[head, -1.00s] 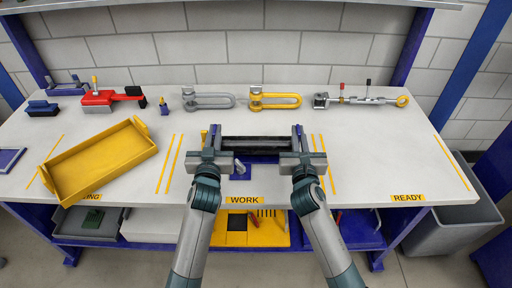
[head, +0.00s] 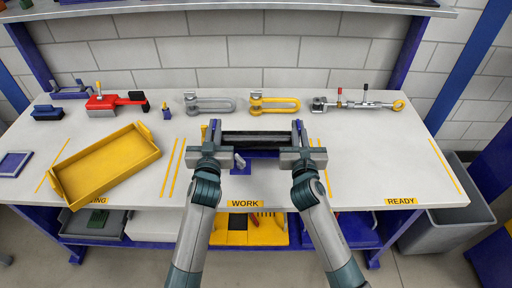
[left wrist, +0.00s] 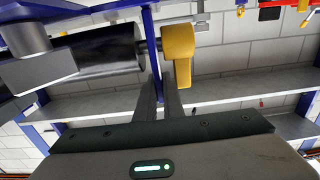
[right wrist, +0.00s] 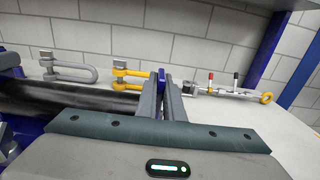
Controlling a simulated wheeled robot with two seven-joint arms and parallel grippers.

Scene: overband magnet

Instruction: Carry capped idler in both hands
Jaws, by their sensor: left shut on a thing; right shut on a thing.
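The idler is a dark roller (head: 257,138) lying level across the middle of the bench, between upright blue end plates. It also shows in the left wrist view (left wrist: 105,52) and in the right wrist view (right wrist: 70,99). A yellow cap (left wrist: 179,42) sits at its left end, just outside the blue plate (left wrist: 152,40). My left gripper (head: 211,140) is shut on the left blue end plate. My right gripper (head: 301,140) is shut on the right blue end plate (right wrist: 162,77). Both hands are level. The grippers partly hide the ends, and clearance below is unclear.
A yellow tray (head: 106,165) lies at the left. Along the back stand a red tool (head: 104,102), a grey shackle (head: 212,104), a yellow shackle (head: 274,103) and a turnbuckle-like rod (head: 360,104). The bench (head: 385,160) is clear at right, near the READY label (head: 401,201).

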